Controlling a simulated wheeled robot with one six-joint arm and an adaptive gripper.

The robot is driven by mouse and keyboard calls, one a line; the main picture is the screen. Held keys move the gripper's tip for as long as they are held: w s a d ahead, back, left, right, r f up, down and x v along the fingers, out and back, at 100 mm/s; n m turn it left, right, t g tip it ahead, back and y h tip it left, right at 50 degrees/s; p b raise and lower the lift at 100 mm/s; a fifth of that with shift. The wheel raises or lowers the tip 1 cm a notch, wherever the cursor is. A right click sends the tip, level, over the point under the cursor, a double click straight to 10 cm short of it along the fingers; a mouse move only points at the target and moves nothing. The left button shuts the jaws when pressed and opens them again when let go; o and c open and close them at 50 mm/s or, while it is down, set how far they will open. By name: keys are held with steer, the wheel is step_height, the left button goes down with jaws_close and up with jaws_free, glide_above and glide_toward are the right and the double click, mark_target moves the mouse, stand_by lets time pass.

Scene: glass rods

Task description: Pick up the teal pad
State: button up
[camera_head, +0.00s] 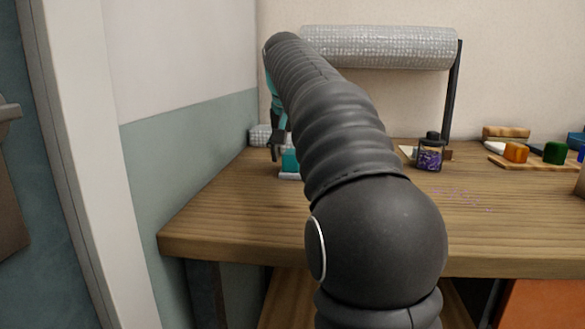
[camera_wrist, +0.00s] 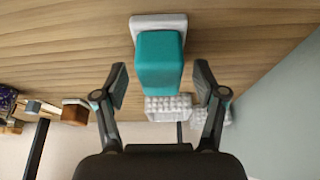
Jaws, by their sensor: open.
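The teal pad (camera_wrist: 160,62) is a block with rounded edges. It rests on a white base (camera_wrist: 143,24) on the wooden table. In the wrist view my gripper (camera_wrist: 161,85) is open, with one finger on each side of the pad's near end and a visible gap on both sides. In the head view the pad (camera_head: 290,161) shows partly beside my arm, which hides much of it. My gripper (camera_head: 278,146) is next to it there, largely hidden behind my arm.
A grey textured block (camera_head: 260,134) lies behind the pad near the wall. A jar of purple bits (camera_head: 430,154) stands right of my arm. Orange (camera_head: 515,152) and green (camera_head: 555,152) blocks sit on a board at the right. The table's front right is mostly clear.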

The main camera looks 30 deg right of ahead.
steer(key=c, duration=1.3)
steer(key=shift+r, duration=0.1)
step_height(320, 180, up, 5)
steer(key=shift+d+f+p, duration=0.1)
steer(key=shift+p, duration=1)
steer(key=s+d+r, duration=0.2)
steer(key=s, duration=0.1)
steer(key=s+d+r+p, duration=0.1)
steer(key=s+d+r, duration=0.1)
steer(key=d, duration=0.1)
steer(key=s+d+r, duration=0.2)
steer(key=s, duration=0.1)
steer(key=shift+s+d+r, duration=0.1)
steer(key=shift+s+d, duration=0.2)
